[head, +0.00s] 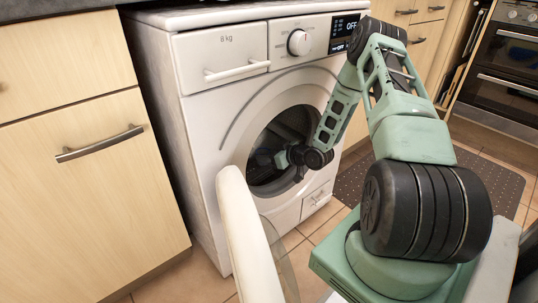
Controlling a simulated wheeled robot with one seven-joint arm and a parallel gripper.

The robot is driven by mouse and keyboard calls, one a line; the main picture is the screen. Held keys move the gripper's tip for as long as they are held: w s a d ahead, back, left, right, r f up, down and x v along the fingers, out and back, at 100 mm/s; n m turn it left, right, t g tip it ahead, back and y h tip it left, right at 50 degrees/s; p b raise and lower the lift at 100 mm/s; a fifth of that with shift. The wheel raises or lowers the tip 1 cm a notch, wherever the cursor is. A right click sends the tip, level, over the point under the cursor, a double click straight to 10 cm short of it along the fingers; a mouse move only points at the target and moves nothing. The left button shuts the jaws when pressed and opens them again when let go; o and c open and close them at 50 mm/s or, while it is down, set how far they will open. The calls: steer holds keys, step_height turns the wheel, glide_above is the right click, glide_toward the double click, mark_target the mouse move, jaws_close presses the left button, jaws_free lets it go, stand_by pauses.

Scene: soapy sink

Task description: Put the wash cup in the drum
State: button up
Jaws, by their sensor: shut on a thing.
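The drum (268,184) of the white washing machine shows dark through its round, open front. My arm reaches into that opening from the right. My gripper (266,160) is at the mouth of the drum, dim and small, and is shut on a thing. I take that thing to be the wash cup, but its shape and colour cannot be made out against the dark drum. No other cup is in view.
The washing machine door (246,240) stands open towards me, in front of the machine's lower left. Wooden cabinets (85,190) flank the machine on the left. A dark mat (352,178) lies on the tiled floor at the right, with an oven (505,75) beyond.

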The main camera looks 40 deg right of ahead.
steer(key=shift+f, duration=0.3)
steer(key=shift+f+b, duration=1.95)
steer(key=shift+f, duration=0.95)
steer(key=o, duration=1)
steer(key=shift+r, duration=0.1)
steer(key=shift+o, duration=0.2)
steer(key=a+p+v, duration=0.2)
steer(key=p+v, duration=0.5)
steer(key=v, duration=0.9)
steer(key=s+a+f+p+v, duration=0.1)
steer(key=p+v, duration=0.5)
steer(key=v, duration=1.1)
steer(key=shift+s+a+p, duration=0.35)
steer(key=shift+s+p, duration=0.05)
steer(key=shift+f, duration=0.1)
